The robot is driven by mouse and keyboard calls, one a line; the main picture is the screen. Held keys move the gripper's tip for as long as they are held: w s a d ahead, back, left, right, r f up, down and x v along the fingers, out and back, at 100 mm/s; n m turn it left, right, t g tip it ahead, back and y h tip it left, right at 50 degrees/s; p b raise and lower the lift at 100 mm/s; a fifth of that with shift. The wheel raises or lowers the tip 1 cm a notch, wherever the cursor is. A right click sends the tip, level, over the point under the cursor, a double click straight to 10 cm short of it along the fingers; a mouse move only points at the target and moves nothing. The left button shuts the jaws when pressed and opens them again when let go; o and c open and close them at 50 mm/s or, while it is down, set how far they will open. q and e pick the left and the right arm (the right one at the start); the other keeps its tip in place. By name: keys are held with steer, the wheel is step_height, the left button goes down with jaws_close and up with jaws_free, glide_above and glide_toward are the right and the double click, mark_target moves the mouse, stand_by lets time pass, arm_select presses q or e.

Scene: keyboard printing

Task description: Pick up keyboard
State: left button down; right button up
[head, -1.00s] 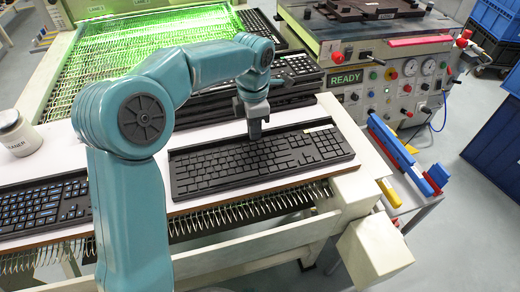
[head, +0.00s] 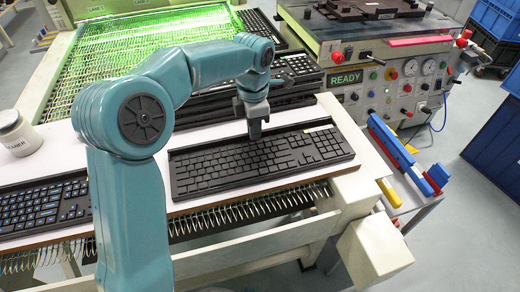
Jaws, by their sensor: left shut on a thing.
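A black keyboard (head: 215,168) lies on the white board at the front of the conveyor, to the right of my left arm. My left gripper (head: 255,137) points down at the keyboard's back edge, near its middle. It is shut on the keyboard, with its fingertips at that edge. The keyboard looks level, and I cannot see any gap beneath it. My right gripper is not in view.
Another keyboard (head: 45,205) with pale lettering lies at the left. A stack of black keyboards (head: 205,105) stands behind my gripper. A white jar (head: 18,134) is at far left. The machine with the READY display (head: 345,77) stands back right. Red, yellow and blue handles (head: 400,150) lie right.

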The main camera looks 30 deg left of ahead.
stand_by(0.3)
arm_select(q)
step_height(320, 180, up, 20)
steer(key=p, duration=0.6)
steer(key=shift+p, duration=0.35)
stand_by(1.3)
